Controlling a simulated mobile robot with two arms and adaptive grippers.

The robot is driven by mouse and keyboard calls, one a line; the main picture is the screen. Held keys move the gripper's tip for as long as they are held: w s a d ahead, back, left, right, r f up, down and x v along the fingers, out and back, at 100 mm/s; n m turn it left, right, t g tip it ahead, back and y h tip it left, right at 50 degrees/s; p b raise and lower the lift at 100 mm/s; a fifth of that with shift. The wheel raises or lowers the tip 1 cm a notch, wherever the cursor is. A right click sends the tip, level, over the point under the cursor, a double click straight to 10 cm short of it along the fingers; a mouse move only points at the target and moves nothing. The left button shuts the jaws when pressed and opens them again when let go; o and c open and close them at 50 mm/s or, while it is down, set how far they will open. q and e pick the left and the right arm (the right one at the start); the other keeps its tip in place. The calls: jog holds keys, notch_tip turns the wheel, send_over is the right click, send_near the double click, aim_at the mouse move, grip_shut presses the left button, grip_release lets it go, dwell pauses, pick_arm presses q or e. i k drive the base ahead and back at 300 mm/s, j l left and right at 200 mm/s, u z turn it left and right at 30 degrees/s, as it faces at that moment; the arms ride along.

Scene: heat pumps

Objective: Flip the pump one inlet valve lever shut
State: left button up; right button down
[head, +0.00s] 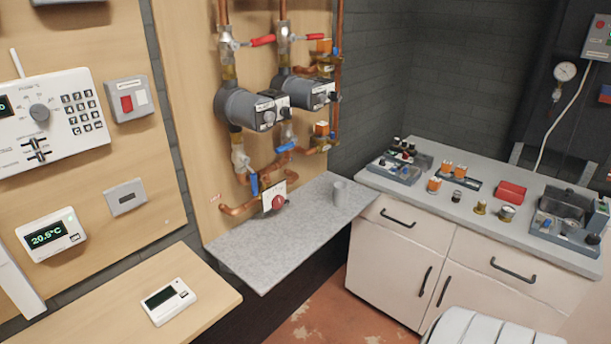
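Two grey pumps stand side by side on copper pipes on the wooden wall panel: a left pump (250,108) and a right pump (308,91). Above them, a left red lever (262,40) and a right red lever (307,37) stick out to the right, across their vertical pipes. Below the pumps, a left blue lever (254,184) hangs roughly along its pipe. A right blue lever (284,148) lies slanted. I see no readable label telling which pump is one or which valve is its inlet. Neither gripper is in view.
A cabinet counter (400,193) with several fittings stands right. A wooden ledge (110,315) is at lower left.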

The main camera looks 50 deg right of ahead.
aim_at(255, 190)
jog(key=z, duration=1.2)
